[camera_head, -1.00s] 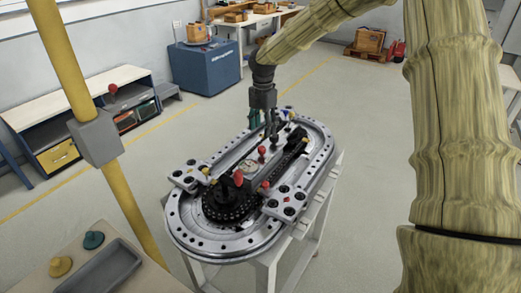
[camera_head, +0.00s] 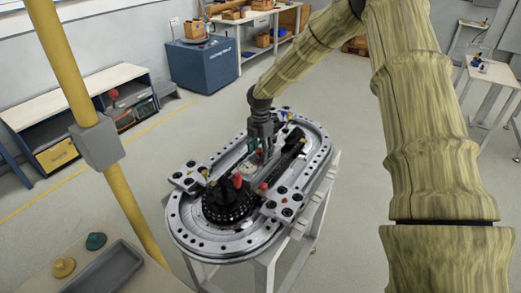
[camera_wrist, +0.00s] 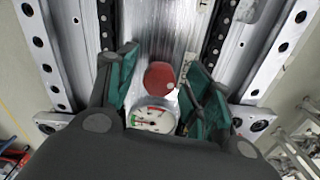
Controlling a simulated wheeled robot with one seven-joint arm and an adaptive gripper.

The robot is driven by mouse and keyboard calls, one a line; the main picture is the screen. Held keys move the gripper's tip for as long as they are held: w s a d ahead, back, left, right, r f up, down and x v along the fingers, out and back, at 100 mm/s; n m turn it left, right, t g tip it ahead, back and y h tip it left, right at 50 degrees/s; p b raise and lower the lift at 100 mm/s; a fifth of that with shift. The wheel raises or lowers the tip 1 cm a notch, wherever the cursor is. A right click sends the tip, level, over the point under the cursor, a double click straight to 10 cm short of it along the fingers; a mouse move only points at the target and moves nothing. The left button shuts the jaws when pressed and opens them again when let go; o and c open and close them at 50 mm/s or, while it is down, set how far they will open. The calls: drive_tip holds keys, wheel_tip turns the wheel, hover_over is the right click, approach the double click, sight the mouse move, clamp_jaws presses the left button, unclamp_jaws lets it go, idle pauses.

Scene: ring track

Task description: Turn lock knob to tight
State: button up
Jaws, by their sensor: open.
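A red knob (camera_wrist: 158,76) sits between my gripper's fingers in the wrist view, beside a white tag that seems to read "LOCK" (camera_wrist: 186,72). My gripper (camera_wrist: 162,88) is open, with one teal finger on each side of the knob; I cannot tell whether either touches it. A round dial gauge (camera_wrist: 152,118) lies just below the knob, partly covered by the gripper. In the head view my gripper (camera_head: 264,153) points down over the middle of the oval ring track (camera_head: 195,237) and hides the knob there.
Another red knob (camera_head: 237,182) stands on the black rotary part (camera_head: 228,206) at the track's near end. The track stands on a white stand (camera_head: 318,215). A yellow post (camera_head: 75,75) and a grey tray (camera_head: 105,272) are at left. Floor around the stand is clear.

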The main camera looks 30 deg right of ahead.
drive_tip(key=c, duration=1)
